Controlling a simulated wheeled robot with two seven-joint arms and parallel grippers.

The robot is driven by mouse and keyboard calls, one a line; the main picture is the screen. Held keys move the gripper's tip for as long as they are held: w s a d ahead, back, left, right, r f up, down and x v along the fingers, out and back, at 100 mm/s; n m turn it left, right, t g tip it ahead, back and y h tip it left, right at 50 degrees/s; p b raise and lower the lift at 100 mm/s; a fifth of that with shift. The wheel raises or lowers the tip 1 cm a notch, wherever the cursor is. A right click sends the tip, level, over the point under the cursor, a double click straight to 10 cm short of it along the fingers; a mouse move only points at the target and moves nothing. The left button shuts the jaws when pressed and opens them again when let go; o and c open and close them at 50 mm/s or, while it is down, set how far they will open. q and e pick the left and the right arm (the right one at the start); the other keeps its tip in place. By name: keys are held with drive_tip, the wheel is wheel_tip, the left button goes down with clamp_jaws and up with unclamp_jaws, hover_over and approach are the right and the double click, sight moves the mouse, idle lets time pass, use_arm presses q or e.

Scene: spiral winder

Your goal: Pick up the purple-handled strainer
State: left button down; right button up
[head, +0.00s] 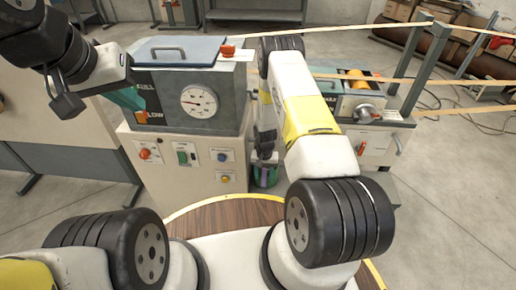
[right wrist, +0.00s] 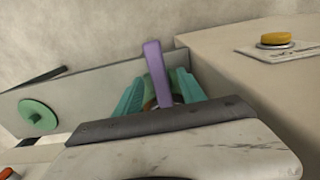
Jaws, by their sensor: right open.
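In the right wrist view the purple handle of the strainer (right wrist: 155,68) stands up between the two teal fingers of my right gripper (right wrist: 159,92). The fingers are apart, one on each side of the handle. Whether either finger touches it I cannot tell. The strainer's lower part is mostly hidden by the gripper body. In the head view my right gripper (head: 266,174) is low beside the machine cabinet, largely hidden by my right arm. My left gripper (head: 128,97) is at the upper left, in front of the machine's grey top box; its finger gap is not clear.
The machine cabinet (head: 190,168) carries several buttons and a round gauge (head: 199,102). In the right wrist view its yellow button (right wrist: 275,38) is at the upper right. A second machine (head: 372,138) stands to the right, with tan strips stretched above it.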

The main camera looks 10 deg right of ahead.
clamp_jaws()
